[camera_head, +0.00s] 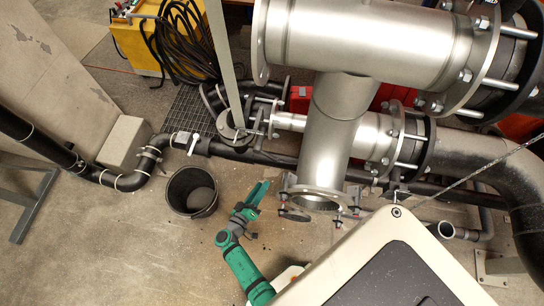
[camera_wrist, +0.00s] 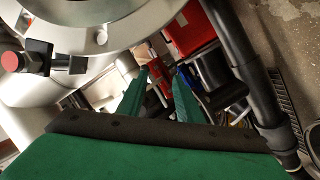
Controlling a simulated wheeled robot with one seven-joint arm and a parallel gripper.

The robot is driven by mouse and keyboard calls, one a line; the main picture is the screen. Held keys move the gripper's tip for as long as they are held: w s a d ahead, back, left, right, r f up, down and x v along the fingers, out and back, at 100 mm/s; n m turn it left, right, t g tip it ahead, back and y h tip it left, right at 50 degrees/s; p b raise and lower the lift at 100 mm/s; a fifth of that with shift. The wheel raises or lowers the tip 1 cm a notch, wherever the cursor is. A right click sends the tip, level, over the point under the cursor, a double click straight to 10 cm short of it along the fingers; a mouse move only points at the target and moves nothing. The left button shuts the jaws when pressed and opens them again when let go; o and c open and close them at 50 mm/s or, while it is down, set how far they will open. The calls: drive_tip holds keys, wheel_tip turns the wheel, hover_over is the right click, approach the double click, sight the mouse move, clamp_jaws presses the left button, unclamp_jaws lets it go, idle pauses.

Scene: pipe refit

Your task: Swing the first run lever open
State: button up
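A small pale lever-like handle (camera_head: 193,144) sits on a valve body on the thin black pipe (camera_head: 225,151) left of centre in the head view. I cannot tell from its look whether it is the first run lever. My green gripper (camera_head: 259,190) is below and right of it, apart from it, beside the grey vertical pipe. In the wrist view my gripper (camera_wrist: 162,76) has its two green fingers apart with nothing between them. The wrist view shows no lever that I can make out clearly.
A large grey pipe tee (camera_head: 335,120) hangs close on the right of my gripper. A black bucket (camera_head: 178,195) stands on the floor to its left. A concrete block (camera_head: 124,142) and a yellow case (camera_head: 135,45) are farther off. Red boxes (camera_wrist: 190,28) show in the wrist view.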

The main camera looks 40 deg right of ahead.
sight(272, 156)
drive_tip(key=w+d+r, duration=0.1)
drive_tip(key=w+d, duration=0.1)
drive_tip(key=d, duration=0.2)
drive_tip(key=w+d+r+h, duration=0.1)
drive_tip(key=w+d, duration=0.1)
drive_tip(key=d, duration=0.1)
drive_tip(key=w+d+r+h, duration=0.1)
drive_tip(key=w+d, duration=0.2)
drive_tip(key=d, duration=0.1)
drive_tip(key=shift+w+d+r+m, duration=0.1)
drive_tip(key=shift+d+r+m, duration=0.15)
drive_tip(key=shift+d+m, duration=0.05)
drive_tip(key=shift+c, duration=0.3)
clamp_jaws()
